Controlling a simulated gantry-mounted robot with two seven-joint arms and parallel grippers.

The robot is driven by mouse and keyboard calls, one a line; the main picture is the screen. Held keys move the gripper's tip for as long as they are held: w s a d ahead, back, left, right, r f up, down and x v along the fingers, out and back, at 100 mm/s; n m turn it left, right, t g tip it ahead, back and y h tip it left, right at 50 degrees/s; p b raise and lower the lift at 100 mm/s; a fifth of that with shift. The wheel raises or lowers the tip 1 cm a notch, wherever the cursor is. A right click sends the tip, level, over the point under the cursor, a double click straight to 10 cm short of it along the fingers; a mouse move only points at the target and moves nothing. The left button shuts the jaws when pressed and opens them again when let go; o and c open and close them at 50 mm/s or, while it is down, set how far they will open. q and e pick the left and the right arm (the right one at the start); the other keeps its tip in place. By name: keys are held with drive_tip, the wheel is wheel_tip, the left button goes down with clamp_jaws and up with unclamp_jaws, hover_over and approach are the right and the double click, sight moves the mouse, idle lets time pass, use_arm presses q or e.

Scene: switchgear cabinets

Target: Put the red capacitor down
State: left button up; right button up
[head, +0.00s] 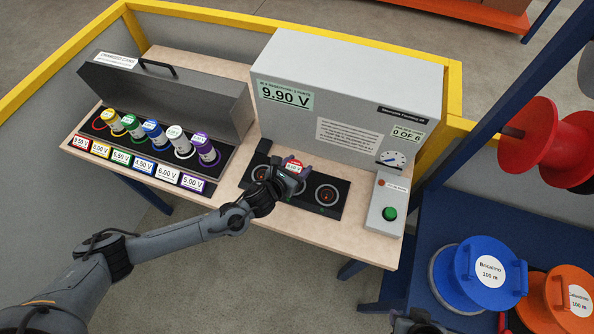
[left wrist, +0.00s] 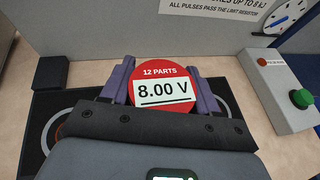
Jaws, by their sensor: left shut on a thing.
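The red capacitor (head: 294,167) is held in my left gripper (head: 291,180), over the middle of the black socket plate (head: 302,207) in front of the grey test box. In the left wrist view its round red top (left wrist: 165,84) reads "12 PARTS 8.00 V", between the two purple-grey fingers. Its lower part is hidden, so I cannot tell whether it touches the plate. Ring sockets show on either side, the right one (head: 327,194) looking empty. A dark part of what may be my right arm shows at the bottom edge of the head view; its fingers are not visible.
A black rack (head: 72,141) at left holds yellow, green, blue, white and purple capacitors; its red-ringed place (head: 99,124) is empty. The test box (head: 350,85) reads 9.90 V and "0 OF 6". A green button box (head: 388,205) stands right of the plate. Cable reels stand lower right.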

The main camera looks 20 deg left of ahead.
use_arm(q)
wheel_tip(320, 180, down, 3)
drive_tip(key=shift+r, duration=0.1)
drive_tip(key=shift+f, duration=0.3)
drive_tip(key=o, duration=1.1)
drive_tip(key=shift+o, duration=0.2)
